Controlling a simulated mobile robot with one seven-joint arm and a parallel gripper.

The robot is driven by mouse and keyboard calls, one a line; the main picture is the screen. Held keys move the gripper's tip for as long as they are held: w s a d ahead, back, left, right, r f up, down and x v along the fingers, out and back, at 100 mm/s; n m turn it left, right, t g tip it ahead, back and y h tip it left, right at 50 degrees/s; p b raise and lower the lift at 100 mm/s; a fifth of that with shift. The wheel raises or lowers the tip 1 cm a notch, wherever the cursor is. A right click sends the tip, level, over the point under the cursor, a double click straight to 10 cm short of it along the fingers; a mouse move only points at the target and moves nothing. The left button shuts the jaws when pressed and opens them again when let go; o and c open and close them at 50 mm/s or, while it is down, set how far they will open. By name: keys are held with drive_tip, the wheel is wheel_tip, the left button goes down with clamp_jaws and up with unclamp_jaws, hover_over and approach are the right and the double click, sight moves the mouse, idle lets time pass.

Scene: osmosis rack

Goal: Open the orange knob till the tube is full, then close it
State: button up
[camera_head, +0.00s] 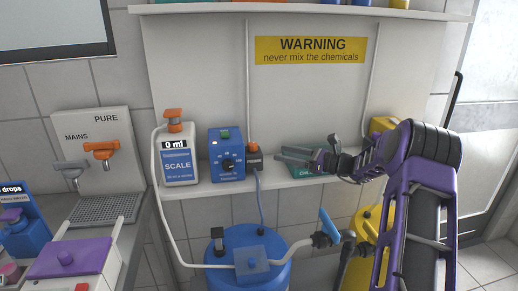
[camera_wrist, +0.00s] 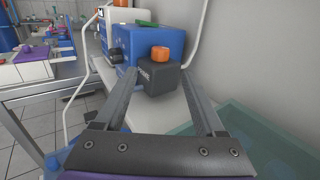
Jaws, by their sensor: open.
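A small dark box with an orange knob (camera_head: 252,145) on top stands on the shelf, right of the blue device. In the wrist view the orange knob (camera_wrist: 160,53) on the dark box (camera_wrist: 158,78) shows beyond my fingertips. My gripper (camera_head: 281,154) is open and empty, just right of the dark box; its fingers (camera_wrist: 157,76) point at it. A white scale container (camera_head: 178,165) reads 0 ml and has another orange knob (camera_head: 174,118) on top. White tubes (camera_head: 247,75) run up the wall panel; I cannot tell whether they hold liquid.
The blue device (camera_head: 227,158) has a dial and a green button. A blue barrel (camera_head: 250,270) stands below the shelf (camera_head: 225,187). A teal item (camera_head: 305,170) lies under my gripper. At left, a PURE tap (camera_head: 100,150) has an orange handle.

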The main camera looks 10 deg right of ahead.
sight(257, 148)
drive_tip(key=x, duration=0.9)
drive_tip(key=shift+w+a, duration=0.1)
drive_tip(key=shift+w, duration=0.1)
clamp_jaws()
